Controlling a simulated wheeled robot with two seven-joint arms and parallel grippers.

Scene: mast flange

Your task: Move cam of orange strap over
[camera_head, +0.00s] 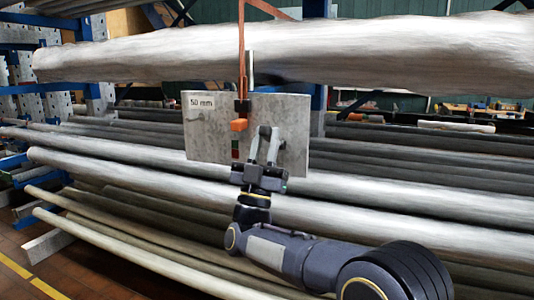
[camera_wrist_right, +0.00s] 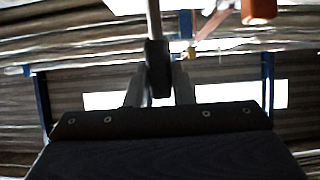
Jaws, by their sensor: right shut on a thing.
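The orange strap (camera_head: 241,55) hangs from the top of the picture, past the large pale mast, in front of a grey plate (camera_head: 215,140) labelled "50 mm". A black piece (camera_head: 242,107) and an orange block (camera_head: 239,125) sit at its lower end; the orange block also shows at the top right of the wrist view (camera_wrist_right: 259,10). My right gripper (camera_head: 266,133) is in front of the plate, right of the orange block and apart from it. Its fingers are shut on a small black part (camera_wrist_right: 158,70) with a grey rod above it. My left gripper is not in view.
The large mast (camera_head: 400,52) lies across the top. Several long grey poles (camera_head: 130,178) lie on racks below and behind the plate. Blue rack posts (camera_head: 319,100) stand behind. Open floor (camera_head: 60,275) shows at the lower left.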

